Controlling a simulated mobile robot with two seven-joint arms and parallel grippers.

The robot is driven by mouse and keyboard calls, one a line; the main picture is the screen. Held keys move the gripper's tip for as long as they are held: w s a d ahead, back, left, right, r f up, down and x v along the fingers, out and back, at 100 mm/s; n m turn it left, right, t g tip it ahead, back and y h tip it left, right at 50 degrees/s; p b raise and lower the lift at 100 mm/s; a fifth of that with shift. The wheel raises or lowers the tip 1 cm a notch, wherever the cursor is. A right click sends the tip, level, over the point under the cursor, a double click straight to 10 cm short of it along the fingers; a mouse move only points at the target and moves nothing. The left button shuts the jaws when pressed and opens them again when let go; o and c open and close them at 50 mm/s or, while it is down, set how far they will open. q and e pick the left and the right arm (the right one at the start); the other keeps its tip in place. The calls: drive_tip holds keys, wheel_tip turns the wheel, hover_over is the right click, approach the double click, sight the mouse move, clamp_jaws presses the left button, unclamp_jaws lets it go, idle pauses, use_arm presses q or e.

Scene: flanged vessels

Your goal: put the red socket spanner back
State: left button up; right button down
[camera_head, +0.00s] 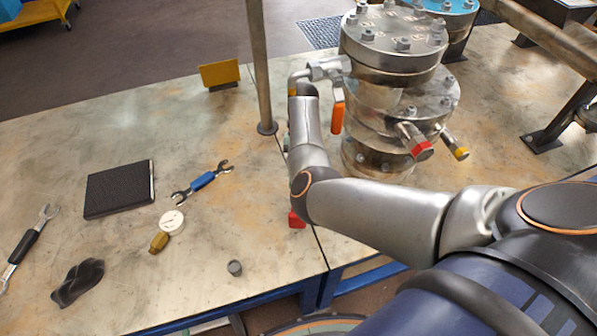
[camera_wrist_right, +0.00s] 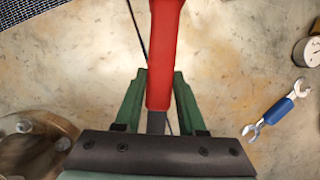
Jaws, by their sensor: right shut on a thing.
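The red socket spanner (camera_wrist_right: 166,50) runs up from between the green fingers of my right gripper (camera_wrist_right: 157,78) in the right wrist view. The fingers are shut on its red handle, and a short dark shank shows near the palm. In the head view only a small red end of the spanner (camera_head: 296,220) shows beside my right forearm, by the seam in the table. My right arm hides the gripper and most of the spanner there. I cannot tell whether the spanner touches the table. My left gripper is in neither view.
A steel flanged vessel (camera_head: 395,95) with an orange-handled valve stands right of my wrist. A thin post (camera_head: 258,60) rises close by on the left. A blue-handled spanner (camera_head: 203,181), gauge (camera_head: 171,221), black notebook (camera_head: 120,188) and another spanner (camera_head: 30,245) lie left on the table (camera_head: 215,130).

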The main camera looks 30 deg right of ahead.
wheel_tip(320, 180, down, 5)
drive_tip(key=b, duration=0.5)
drive_tip(key=shift+f+b, duration=0.45)
drive_tip(key=shift+b, duration=0.4)
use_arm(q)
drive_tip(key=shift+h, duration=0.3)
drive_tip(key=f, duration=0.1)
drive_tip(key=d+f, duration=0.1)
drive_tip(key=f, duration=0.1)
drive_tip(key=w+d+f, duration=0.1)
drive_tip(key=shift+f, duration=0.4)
use_arm(e)
drive_tip(key=shift+f, duration=0.15)
use_arm(q)
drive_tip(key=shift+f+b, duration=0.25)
drive_tip(key=shift+b, duration=0.15)
use_arm(e)
drive_tip(key=shift+f, duration=0.6)
drive_tip(key=shift+c, duration=2.1)
unclamp_jaws()
drive_tip(key=p+v, duration=0.1)
drive_tip(key=v, duration=0.5)
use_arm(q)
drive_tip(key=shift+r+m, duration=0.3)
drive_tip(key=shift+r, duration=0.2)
use_arm(e)
drive_tip(key=shift+v, duration=0.85)
